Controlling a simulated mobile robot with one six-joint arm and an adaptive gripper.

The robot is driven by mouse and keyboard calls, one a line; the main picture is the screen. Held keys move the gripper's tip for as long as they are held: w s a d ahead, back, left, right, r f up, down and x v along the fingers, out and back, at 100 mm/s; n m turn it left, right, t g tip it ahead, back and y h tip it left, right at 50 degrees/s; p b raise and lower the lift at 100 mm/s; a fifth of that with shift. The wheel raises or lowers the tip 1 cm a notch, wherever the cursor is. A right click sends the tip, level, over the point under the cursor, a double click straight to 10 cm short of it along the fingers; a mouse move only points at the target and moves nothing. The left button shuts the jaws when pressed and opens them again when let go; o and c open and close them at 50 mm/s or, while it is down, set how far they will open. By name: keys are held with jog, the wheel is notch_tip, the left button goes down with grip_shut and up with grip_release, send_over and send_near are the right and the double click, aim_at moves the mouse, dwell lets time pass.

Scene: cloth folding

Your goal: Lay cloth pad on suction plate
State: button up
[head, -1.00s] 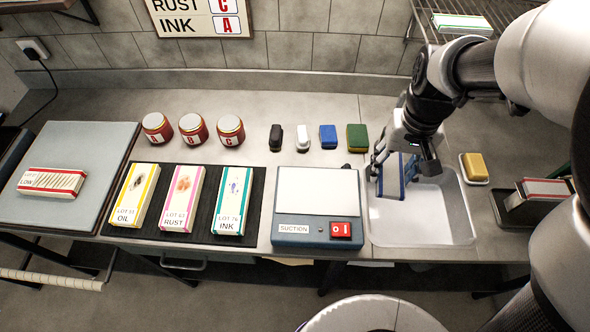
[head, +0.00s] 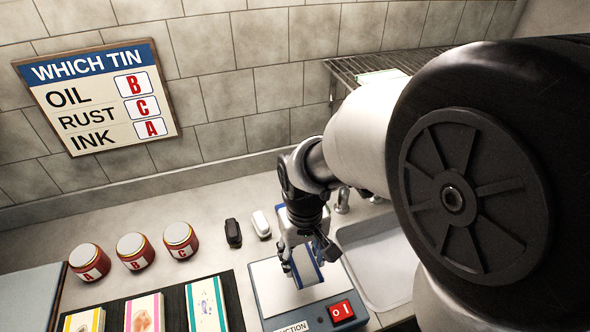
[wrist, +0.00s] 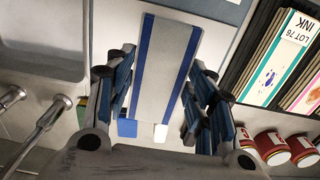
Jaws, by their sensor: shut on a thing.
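My gripper (head: 303,262) is shut on a pale grey cloth pad with blue side borders (wrist: 165,60). The pad lies between my fingers in the wrist view, and its blue edge shows in the head view (head: 314,277). My gripper is over the suction plate (head: 273,283), a blue-sided box with a pale top and a red switch (head: 341,311). The pale top also shows beside the pad in the wrist view (wrist: 112,38). I cannot tell whether the pad touches the plate. My gripper and the pad hide part of the plate.
A sink (head: 385,265) is to the plate's right. Stained pads on a black mat, including the teal-edged one (head: 207,305), lie to its left. A tin chart (head: 98,97) hangs on the wall.

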aim_at(302, 273)
notch_tip(302, 273, down, 8)
jog(key=shift+r+b, duration=0.1)
jog(key=shift+b, duration=1.15)
jog(key=o, duration=1.1)
jog(key=shift+c, duration=0.2)
